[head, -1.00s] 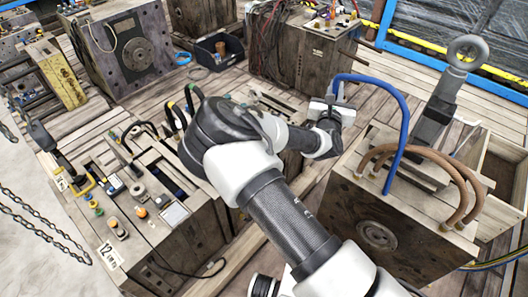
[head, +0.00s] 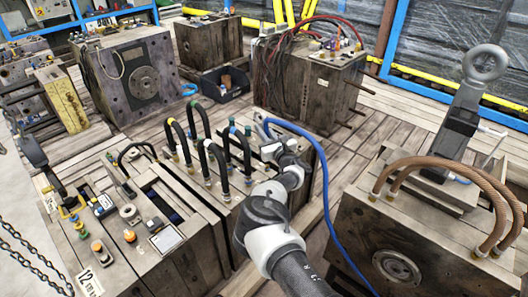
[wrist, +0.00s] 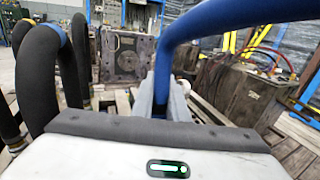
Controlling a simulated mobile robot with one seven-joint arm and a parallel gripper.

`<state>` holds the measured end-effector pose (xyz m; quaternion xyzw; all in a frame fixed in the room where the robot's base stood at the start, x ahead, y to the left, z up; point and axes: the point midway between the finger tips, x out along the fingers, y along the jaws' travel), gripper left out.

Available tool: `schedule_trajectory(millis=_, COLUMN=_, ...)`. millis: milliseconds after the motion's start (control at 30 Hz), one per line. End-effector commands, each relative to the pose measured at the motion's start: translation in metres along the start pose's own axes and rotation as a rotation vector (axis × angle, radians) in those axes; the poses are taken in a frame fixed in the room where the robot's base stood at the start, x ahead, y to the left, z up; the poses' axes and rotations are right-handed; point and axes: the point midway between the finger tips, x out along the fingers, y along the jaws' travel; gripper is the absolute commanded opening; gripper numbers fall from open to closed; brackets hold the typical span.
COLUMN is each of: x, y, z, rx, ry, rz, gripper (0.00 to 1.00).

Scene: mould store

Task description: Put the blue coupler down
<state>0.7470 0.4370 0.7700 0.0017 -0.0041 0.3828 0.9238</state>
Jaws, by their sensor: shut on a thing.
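My gripper (head: 268,140) is shut on the end of a blue hose (head: 312,150), above the middle mould. In the wrist view the blue hose (wrist: 190,35) comes down between the grey fingers (wrist: 163,100), with a darker blue piece, likely the blue coupler (wrist: 161,84), between them. The coupler's lower end is hidden by the fingers and the gripper body. From my gripper the hose arcs right and hangs down past the mould with brown hoses. I cannot tell whether the coupler touches anything below.
Black looped hoses (head: 205,160) stand on the middle mould just left of my gripper, and fill the wrist view's left side (wrist: 45,80). A mould with brown hoses (head: 455,195) stands right. Small parts lie on the left mould (head: 130,215).

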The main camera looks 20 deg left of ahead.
Motion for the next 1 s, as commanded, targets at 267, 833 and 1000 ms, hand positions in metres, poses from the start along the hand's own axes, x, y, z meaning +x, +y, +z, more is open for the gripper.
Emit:
schedule_trajectory(millis=267, x=0.000, y=-0.001, z=-0.038, rx=0.001, ry=-0.001, rz=-0.001, gripper=0.00)
schedule_trajectory(millis=833, x=0.000, y=0.000, z=-0.061, rx=0.000, ry=-0.002, rz=-0.001, gripper=0.00)
schedule_trajectory(millis=1000, x=-0.001, y=0.000, z=-0.064, rx=-0.001, ry=-0.002, rz=-0.002, gripper=0.25)
